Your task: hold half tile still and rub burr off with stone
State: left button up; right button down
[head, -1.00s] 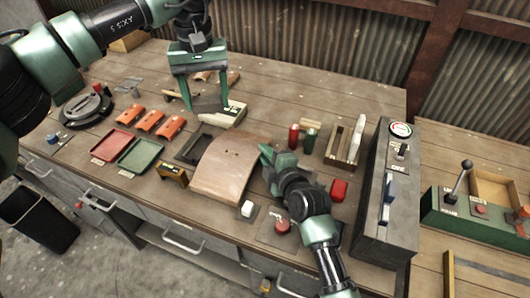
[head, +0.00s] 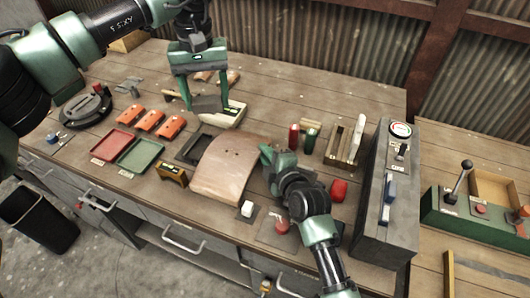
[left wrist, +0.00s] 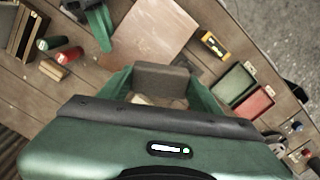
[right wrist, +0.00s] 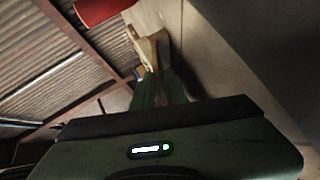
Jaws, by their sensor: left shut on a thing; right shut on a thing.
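The half tile (head: 224,172) is a curved, pale brown piece lying arched on the bench, with small dark marks near its far end. It also shows in the left wrist view (left wrist: 155,35). My right gripper (head: 266,157) is shut at the tile's right edge; the exact grip is hard to see in the dark right wrist view. My left gripper (head: 203,98) is shut on the grey stone (head: 208,104), a block between its fingers in the left wrist view (left wrist: 165,79). It holds the stone beyond the tile's far end, apart from it.
A dark square tray (head: 193,149) and a yellow-black block (head: 172,174) lie left of the tile. A tall grey control box (head: 385,215) stands further right.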

aim_at(242, 156)
jog(key=shift+r, duration=0.1)
dwell(0.4)
